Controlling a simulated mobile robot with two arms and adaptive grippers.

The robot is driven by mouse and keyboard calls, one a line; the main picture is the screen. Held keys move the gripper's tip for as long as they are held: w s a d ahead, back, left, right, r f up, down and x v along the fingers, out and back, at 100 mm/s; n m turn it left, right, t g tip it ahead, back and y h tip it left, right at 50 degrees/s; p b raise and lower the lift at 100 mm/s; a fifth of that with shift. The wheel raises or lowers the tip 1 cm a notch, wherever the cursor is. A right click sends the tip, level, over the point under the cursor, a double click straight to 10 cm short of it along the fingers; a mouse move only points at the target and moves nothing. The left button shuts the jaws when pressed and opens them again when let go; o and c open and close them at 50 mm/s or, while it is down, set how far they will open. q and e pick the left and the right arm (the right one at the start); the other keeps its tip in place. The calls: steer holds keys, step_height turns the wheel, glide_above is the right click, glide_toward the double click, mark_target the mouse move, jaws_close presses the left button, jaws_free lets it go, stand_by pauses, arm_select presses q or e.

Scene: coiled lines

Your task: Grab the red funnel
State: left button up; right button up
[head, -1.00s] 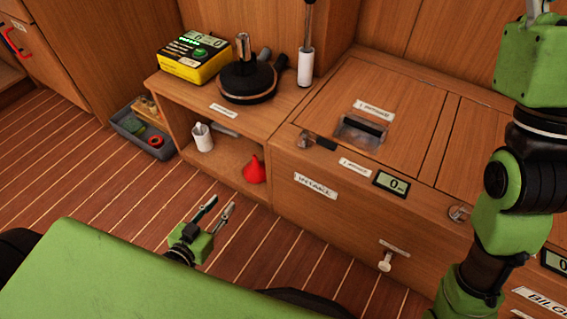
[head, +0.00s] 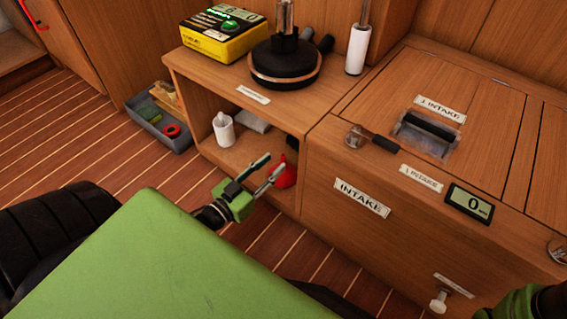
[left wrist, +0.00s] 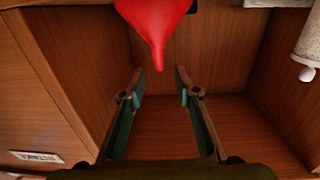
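The red funnel (head: 287,173) stands inside the open cubby under the wooden counter, near its right wall. In the head view my left gripper (head: 266,168) is just in front of it and partly covers it. In the left wrist view the funnel (left wrist: 156,22) is at the top centre, its spout pointing down in the picture between and beyond the fingertips (left wrist: 161,84). The left fingers are spread apart with nothing between them. My right gripper is out of view; only a bit of the right arm shows at the lower right.
A white bottle (head: 223,131) and a grey item (head: 252,121) share the cubby. A grey tray (head: 158,122) lies on the floor to the left.

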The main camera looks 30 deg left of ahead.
mark_target(282, 157)
arm_select(q)
steer(key=w+b, duration=0.4)
steer(key=shift+w+d+f+b, duration=0.15)
steer(key=shift+w+d+b, duration=0.2)
steer(key=shift+w, duration=0.35)
steer(key=shift+r, duration=0.2)
jaws_close()
